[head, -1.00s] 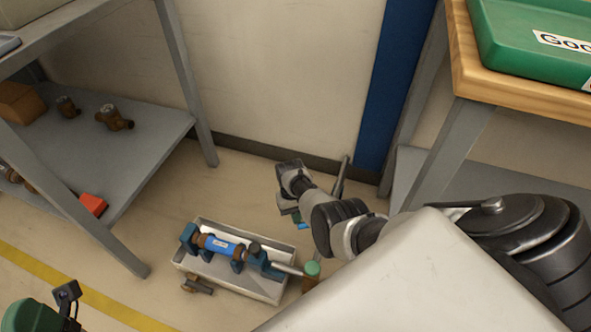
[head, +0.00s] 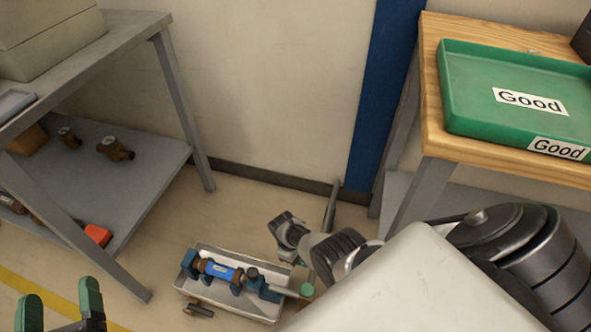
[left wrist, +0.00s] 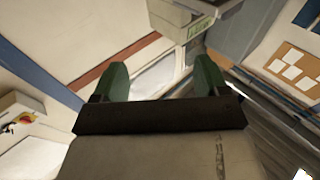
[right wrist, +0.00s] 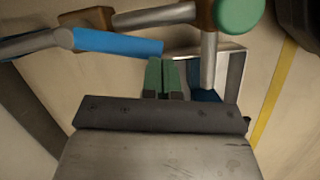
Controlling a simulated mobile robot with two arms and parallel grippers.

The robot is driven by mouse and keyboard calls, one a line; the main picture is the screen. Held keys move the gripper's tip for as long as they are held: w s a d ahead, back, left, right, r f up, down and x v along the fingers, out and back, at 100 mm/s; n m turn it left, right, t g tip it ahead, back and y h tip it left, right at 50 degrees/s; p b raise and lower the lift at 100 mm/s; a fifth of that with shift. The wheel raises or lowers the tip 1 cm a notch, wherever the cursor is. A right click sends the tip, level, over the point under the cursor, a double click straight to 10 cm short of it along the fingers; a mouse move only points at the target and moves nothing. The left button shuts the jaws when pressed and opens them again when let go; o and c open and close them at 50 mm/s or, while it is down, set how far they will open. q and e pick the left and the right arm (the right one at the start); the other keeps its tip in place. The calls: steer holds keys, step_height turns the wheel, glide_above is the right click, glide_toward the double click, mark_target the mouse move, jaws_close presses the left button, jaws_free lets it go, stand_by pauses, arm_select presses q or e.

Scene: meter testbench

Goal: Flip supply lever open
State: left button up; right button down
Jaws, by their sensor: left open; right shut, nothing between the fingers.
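The test bench tray (head: 262,313) stands on the floor in the head view, with a blue-bodied meter (head: 220,270) clamped in it. A lever with a blue sleeve (right wrist: 120,43) lies along the piping in the right wrist view, beside a green round cap (right wrist: 240,12). The cap also shows in the head view (head: 306,290). My right gripper (right wrist: 163,62) is shut and empty, its tips close to the blue sleeve's free end; I cannot tell whether they touch. In the head view its fingers are hidden. My left gripper (head: 60,300) is open and empty at the lower left.
A grey shelf table (head: 110,170) with brass meters (head: 115,149) and a red item (head: 98,235) stands left. A wooden table (head: 480,150) with a green "Good" tray (head: 460,100) stands right. A brown fitting (head: 198,311) lies before the bench.

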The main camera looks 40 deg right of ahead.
arm_select(q)
steer(key=shift+s+a+f+g+y+p, duration=0.1)
steer(key=shift+a+f+g+y+p, duration=0.15)
steer(key=shift+f+g, duration=0.6)
steer(key=shift+s+a+f+g+y+p, duration=0.1)
steer(key=shift+f+g+y+p, duration=0.15)
steer(key=shift+f+g, duration=0.55)
arm_select(e)
steer(key=shift+s+d+f+n, duration=0.1)
steer(key=shift+s+n, duration=0.6)
arm_select(q)
steer(key=shift+f, duration=0.15)
steer(key=shift+w, duration=0.1)
